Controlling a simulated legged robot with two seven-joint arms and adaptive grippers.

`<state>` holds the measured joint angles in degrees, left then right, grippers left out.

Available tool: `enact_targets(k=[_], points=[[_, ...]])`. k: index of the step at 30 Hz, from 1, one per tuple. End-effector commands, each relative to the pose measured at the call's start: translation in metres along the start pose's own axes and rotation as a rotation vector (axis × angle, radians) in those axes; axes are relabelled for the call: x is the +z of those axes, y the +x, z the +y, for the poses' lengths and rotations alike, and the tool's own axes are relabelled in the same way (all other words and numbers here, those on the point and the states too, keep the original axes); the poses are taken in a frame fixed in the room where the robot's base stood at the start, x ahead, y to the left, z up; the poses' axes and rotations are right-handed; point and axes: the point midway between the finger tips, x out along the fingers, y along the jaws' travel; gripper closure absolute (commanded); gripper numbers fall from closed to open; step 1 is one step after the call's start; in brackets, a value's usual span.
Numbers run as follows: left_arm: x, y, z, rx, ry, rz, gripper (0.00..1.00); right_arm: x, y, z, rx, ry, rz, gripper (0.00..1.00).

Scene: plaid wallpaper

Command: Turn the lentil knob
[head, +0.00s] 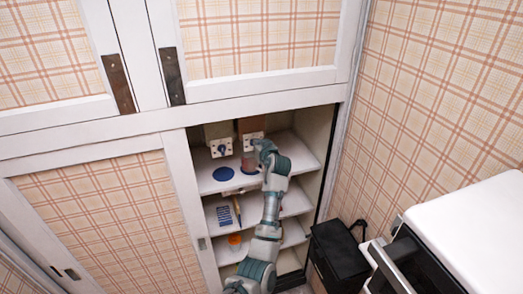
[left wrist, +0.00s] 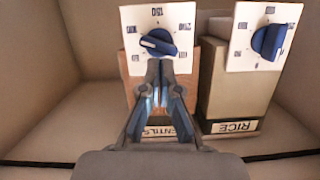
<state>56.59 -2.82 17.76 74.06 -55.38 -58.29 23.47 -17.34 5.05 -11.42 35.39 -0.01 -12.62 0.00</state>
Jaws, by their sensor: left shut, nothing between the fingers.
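The lentil dispenser (left wrist: 133,88) has an orange-brown body, a partly covered lentils label (left wrist: 158,130) and a white dial plate. Its blue lentil knob (left wrist: 157,43) has a pale pointer end toward the left in the left wrist view. In the head view the dispenser (head: 250,125) is the right one of two in the open cupboard. My left gripper (left wrist: 160,68) is shut and empty, its fingertips at the knob's edge; I cannot tell whether they touch it. In the head view my left gripper (head: 259,146) covers part of the dial. My right gripper is not in view.
The rice dispenser (left wrist: 232,95) with its own blue knob (left wrist: 267,42) stands close beside. A cupboard side wall and a black box (head: 340,250) are at the right.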

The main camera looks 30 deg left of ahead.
Motion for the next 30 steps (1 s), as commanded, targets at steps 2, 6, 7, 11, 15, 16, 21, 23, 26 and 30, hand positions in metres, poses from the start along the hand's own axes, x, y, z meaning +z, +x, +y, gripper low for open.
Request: enact_targets(k=[2, 6, 7, 11, 15, 16, 21, 23, 26, 30], points=[[0.003, 0.002, -0.004, 0.012, -0.057, -0.002, 1.0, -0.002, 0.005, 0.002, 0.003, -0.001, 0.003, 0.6], [0.002, 0.003, -0.007, 0.021, -0.098, -0.002, 1.0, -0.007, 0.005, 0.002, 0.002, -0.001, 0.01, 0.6], [0.002, 0.003, -0.008, 0.022, -0.103, -0.002, 1.0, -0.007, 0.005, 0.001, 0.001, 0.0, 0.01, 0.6], [0.001, 0.003, -0.008, 0.022, -0.112, 0.0, 1.0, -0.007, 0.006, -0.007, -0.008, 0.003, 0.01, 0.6], [0.001, 0.003, -0.008, 0.024, -0.122, 0.001, 1.0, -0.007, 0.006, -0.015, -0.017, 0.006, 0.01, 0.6], [0.001, 0.003, -0.008, 0.024, -0.123, 0.002, 1.0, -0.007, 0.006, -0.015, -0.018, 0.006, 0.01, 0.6], [0.0, 0.003, -0.008, 0.026, -0.129, 0.003, 1.0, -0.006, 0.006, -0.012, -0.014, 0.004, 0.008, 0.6], [0.0, 0.003, -0.008, 0.026, -0.129, 0.003, 1.0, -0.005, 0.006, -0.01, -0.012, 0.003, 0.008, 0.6], [0.0, 0.003, -0.008, 0.026, -0.129, 0.003, 1.0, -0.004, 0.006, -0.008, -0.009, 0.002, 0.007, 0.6], [0.0, 0.003, -0.008, 0.026, -0.129, 0.004, 1.0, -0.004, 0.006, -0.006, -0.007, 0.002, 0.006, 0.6]])
